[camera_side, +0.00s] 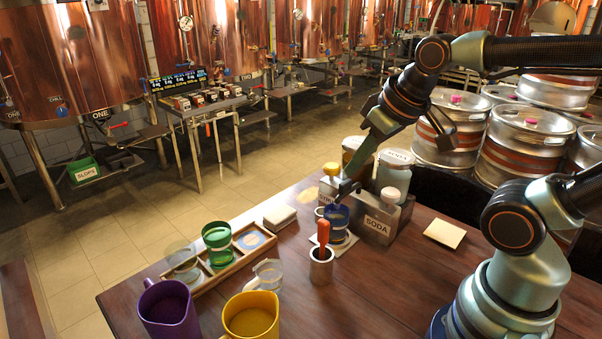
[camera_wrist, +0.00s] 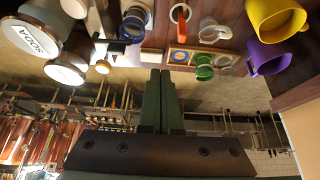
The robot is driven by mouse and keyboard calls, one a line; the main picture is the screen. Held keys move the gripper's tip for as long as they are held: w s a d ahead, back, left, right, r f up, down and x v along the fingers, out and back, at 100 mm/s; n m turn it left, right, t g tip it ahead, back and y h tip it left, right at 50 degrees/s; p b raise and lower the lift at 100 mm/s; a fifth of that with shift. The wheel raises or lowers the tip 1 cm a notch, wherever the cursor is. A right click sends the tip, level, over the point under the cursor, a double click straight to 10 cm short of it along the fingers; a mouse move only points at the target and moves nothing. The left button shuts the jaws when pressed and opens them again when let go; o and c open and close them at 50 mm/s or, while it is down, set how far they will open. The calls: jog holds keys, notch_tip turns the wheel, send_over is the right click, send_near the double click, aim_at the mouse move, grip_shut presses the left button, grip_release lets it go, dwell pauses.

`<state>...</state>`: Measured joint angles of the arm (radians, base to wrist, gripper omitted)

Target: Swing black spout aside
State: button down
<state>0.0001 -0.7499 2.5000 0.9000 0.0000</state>
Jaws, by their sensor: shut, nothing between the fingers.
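The black spout (camera_side: 346,188) sticks out from the metal soda dispenser (camera_side: 378,222) above a blue-banded glass (camera_side: 337,217). In the wrist view the spout (camera_wrist: 108,41) is a dark bar close to the blue-banded glass (camera_wrist: 133,24). My gripper (camera_side: 349,178) points down at the spout, its green fingers pressed together and empty. In the side view the fingertips overlap the spout, and I cannot tell whether they touch it. In the wrist view the fingertips (camera_wrist: 160,72) are a little to the right of the spout, with a gap in the picture.
Lidded jars (camera_side: 393,172) stand behind the dispenser. A metal cup with an orange-handled tool (camera_side: 321,262) is in front. A wooden tray (camera_side: 225,262) with a green-banded glass (camera_side: 217,245), a yellow mug (camera_side: 251,318) and a purple mug (camera_side: 168,310) stand left. The table's right part is mostly clear.

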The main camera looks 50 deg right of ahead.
jog(key=c, duration=1.1)
grip_release()
jog(key=o, duration=0.5)
jog(key=shift+w+d+r, duration=0.1)
jog(key=shift+w+d, duration=0.05)
jog(key=shift+w, duration=0.05)
jog(key=shift+o, duration=1.2)
jog(key=w+d+g, duration=0.1)
jog(key=w+d, duration=0.1)
jog(key=w+d+r+g, duration=0.1)
jog(key=w+d, duration=0.1)
jog(key=shift+r+g, duration=0.2)
jog(key=shift+g, duration=0.2)
jog(key=g, duration=0.3)
send_near(346, 181)
notch_tip(346, 181, down, 9)
jog(key=shift+s+f, duration=0.15)
